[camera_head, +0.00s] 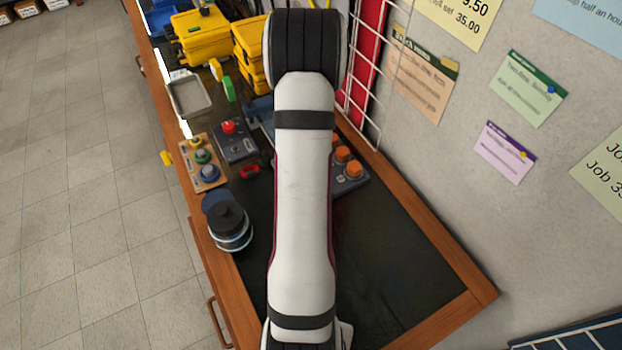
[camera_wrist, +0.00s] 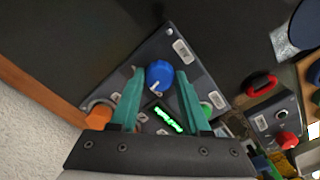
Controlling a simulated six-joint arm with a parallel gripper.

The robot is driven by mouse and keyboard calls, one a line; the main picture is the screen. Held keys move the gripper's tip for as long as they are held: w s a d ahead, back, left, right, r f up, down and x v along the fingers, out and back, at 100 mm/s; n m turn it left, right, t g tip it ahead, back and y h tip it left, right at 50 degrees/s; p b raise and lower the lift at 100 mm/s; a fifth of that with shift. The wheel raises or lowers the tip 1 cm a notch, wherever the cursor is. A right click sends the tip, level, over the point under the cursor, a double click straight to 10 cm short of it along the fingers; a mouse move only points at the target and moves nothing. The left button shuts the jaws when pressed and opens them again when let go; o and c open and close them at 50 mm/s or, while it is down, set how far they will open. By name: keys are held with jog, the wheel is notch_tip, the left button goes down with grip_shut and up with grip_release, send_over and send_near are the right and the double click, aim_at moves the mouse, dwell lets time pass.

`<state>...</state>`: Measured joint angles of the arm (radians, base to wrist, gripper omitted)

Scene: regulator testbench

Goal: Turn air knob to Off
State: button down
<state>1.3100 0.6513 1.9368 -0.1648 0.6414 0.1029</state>
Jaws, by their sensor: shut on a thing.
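A dark control panel (camera_wrist: 185,60) fills the middle of the wrist view, turned at an angle. A round blue knob (camera_wrist: 159,76) stands on it beside a lit green display (camera_wrist: 168,118) whose text I cannot read. The panel's small white labels are also too small to read. My gripper (camera_wrist: 160,72) has teal fingers on both sides of the blue knob and is shut on it. An orange knob (camera_wrist: 100,109) shows at the panel's left edge, partly behind my gripper. In the head view my arm hides the gripper and most of the panel; orange knobs (camera_head: 354,169) show past it.
A box with a red button (camera_head: 230,128), a wooden board with coloured buttons (camera_head: 204,163) and a dark lidded jar (camera_head: 230,229) stand left of my arm. A red ring-like object (camera_head: 250,172) lies near them. A white wire grid (camera_head: 365,70) rises behind. The right front bench is clear.

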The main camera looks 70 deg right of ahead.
jog(key=n, duration=0.6)
jog(key=shift+n, duration=0.5)
dwell(0.3)
jog(key=shift+c, duration=1.8)
grip_release()
notch_tip(320, 180, up, 16)
jog(key=shift+f, duration=0.1)
